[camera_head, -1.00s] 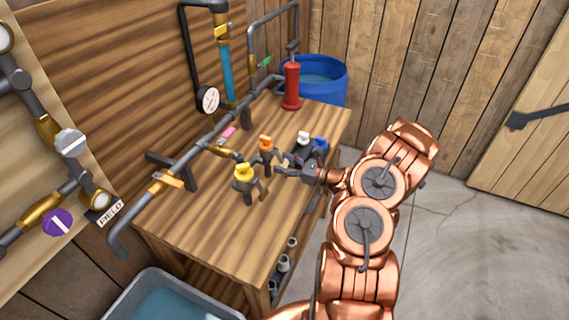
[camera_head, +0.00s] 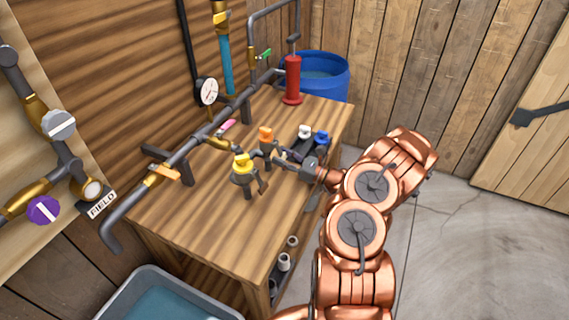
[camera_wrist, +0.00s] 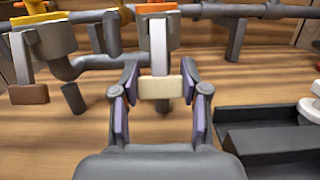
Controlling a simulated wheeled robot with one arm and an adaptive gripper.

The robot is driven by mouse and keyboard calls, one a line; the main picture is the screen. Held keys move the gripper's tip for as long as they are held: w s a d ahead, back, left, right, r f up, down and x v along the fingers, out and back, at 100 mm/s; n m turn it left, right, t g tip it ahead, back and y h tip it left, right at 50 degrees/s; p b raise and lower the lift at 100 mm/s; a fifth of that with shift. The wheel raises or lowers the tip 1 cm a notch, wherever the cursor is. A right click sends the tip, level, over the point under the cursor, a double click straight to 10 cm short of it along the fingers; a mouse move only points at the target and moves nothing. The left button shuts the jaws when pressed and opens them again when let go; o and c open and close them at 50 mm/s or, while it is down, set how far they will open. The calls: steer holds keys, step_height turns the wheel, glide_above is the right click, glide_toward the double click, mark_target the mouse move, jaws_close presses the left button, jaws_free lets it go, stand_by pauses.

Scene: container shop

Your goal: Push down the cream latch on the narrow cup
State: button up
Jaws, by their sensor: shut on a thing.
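The cream latch (camera_wrist: 160,88) is a small block at the low end of a pale lever (camera_wrist: 158,48). The lever hangs down the front of a grey cup-like fitting (camera_wrist: 182,30) with an orange top, which also shows in the head view (camera_head: 266,136). My gripper (camera_wrist: 160,92) has its two purple-padded fingers on either side of the cream latch and is shut on it. In the head view my gripper (camera_head: 284,157) is beside the orange-topped fitting; the latch is small and partly hidden there. The lever hangs nearly upright.
A yellow-topped fitting (camera_head: 244,170) with a brown latch (camera_wrist: 28,94) stands to the left. A dark tray (camera_wrist: 270,138) lies close on the right in the wrist view. White (camera_head: 305,132) and blue (camera_head: 321,138) parts are behind my gripper. The bench front is clear.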

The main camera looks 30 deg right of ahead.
steer(key=shift+w+a+t+b, duration=0.1)
steer(key=shift+t+b, duration=0.2)
steer(key=shift+b, duration=0.2)
steer(key=o, duration=1.2)
steer(key=shift+c, duration=0.2)
steer(key=shift+f, duration=0.1)
steer(key=v, duration=1.2)
